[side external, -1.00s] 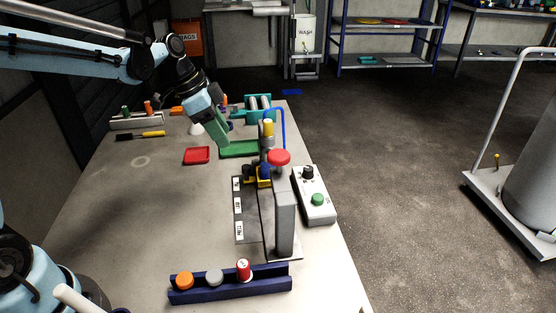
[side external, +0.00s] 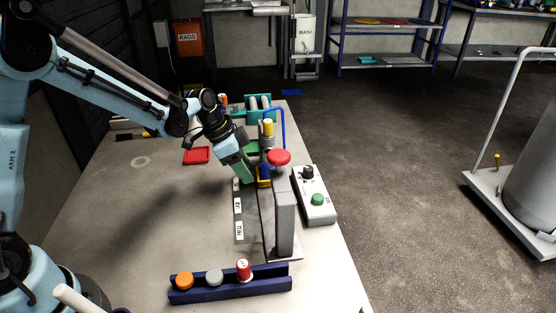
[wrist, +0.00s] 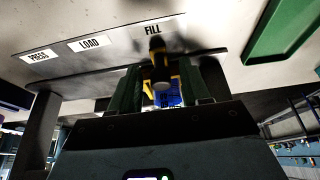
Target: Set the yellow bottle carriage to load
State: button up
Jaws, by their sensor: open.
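The LOAD label (wrist: 89,43) and PRESS label (wrist: 39,56) lie to the left. My gripper (side external: 247,180) is open, pointing down just left of the carriage. In the wrist view the green fingers (wrist: 168,88) stand either side of the yellow part; contact cannot be told. A blue part shows between them.
A blue rack with caps (side external: 230,288) is at the near edge. A red tray (side external: 197,155) lies left; the table's left middle is clear.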

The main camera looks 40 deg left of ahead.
grip_shut()
dwell(0.3)
jog(key=s+d, duration=0.5)
jog(key=shift+s+d, duration=0.15)
jog(key=shift+s, duration=0.05)
grip_release()
jog(key=shift+r, duration=0.1)
